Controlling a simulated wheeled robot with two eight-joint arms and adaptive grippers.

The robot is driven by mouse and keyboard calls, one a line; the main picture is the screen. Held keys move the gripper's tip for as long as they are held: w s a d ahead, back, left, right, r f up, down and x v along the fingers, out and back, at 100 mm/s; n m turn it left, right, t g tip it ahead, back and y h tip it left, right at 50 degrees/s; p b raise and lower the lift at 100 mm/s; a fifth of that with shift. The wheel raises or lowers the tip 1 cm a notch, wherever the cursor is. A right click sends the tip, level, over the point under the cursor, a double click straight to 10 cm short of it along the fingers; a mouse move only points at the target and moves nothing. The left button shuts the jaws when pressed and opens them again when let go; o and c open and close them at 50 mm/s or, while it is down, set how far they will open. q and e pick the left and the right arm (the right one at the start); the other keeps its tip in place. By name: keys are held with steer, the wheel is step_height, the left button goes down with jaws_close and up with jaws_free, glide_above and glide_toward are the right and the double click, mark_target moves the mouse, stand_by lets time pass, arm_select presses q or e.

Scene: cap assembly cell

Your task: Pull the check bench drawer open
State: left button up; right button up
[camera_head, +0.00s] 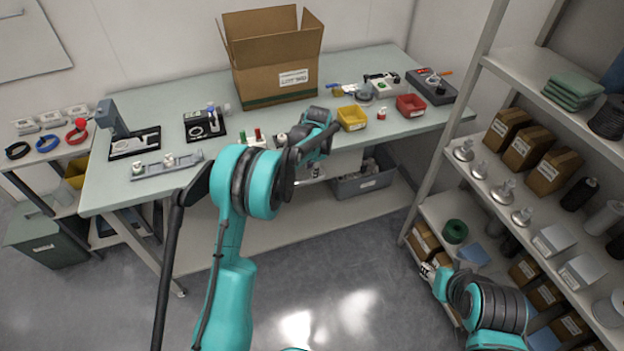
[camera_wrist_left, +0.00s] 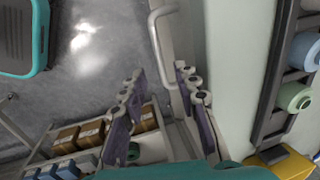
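The check bench drawer (camera_head: 343,164) is a white front under the bench top in the head view, partly hidden by my left arm. In the left wrist view its pale bar handle (camera_wrist_left: 160,45) stands off the white drawer front (camera_wrist_left: 215,60). My left gripper (camera_wrist_left: 160,95) is open, its fingers apart on either side of the handle's line. I cannot tell how far the handle reaches between them, and no grip on it shows. In the head view this gripper (camera_head: 314,173) is small beneath the bench edge. My right gripper (camera_head: 427,271) is barely visible by the shelf; its fingers are unclear.
The bench top (camera_head: 215,95) carries an open cardboard box (camera_head: 275,70), a yellow bin (camera_head: 352,118), a red bin (camera_head: 410,105) and several fixtures. A grey crate (camera_head: 365,181) sits on the lower shelf. Stocked shelving (camera_head: 535,75) stands at right. The floor before the bench is clear.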

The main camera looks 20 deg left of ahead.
arm_select(q)
steer(key=f, duration=0.1)
steer(key=f+b, duration=0.1)
steer(key=f, duration=0.3)
steer(key=shift+w+a+f+b, duration=0.1)
steer(key=shift+w+a+b, duration=0.2)
steer(key=shift+w, duration=0.1)
jaws_close()
